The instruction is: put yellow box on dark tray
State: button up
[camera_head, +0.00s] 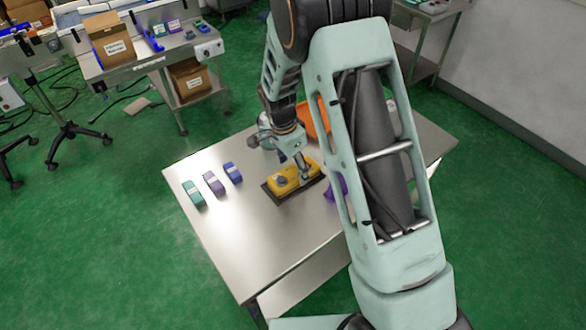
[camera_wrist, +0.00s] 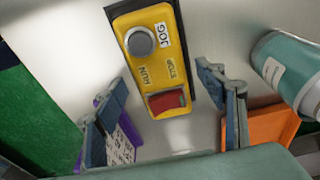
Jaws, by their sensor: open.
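The yellow box (camera_head: 285,182) sits on the dark tray (camera_head: 283,200) near the middle of the steel table. In the wrist view the yellow box (camera_wrist: 158,75) shows a grey knob, a red switch and printed words, with a dark strip of the tray along its edges. My gripper (camera_head: 304,178) is beside the box's right part in the head view. In the wrist view my gripper (camera_wrist: 160,76) is open, its fingers spread to either side of the box's near end with visible gaps. Nothing is held. The arm hides part of the table.
Green, mauve and blue small boxes (camera_head: 213,183) lie on the table's left. An orange bin (camera_head: 318,118) is at the back and a purple item (camera_head: 337,188) is right of the tray. A teal cylinder (camera_wrist: 290,70) shows right of my fingers. The table's front is clear.

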aim_at(288, 175)
notch_tip(288, 175, up, 11)
jog(key=s+a+b, duration=0.1)
jog(key=shift+a, duration=0.2)
dwell(0.4)
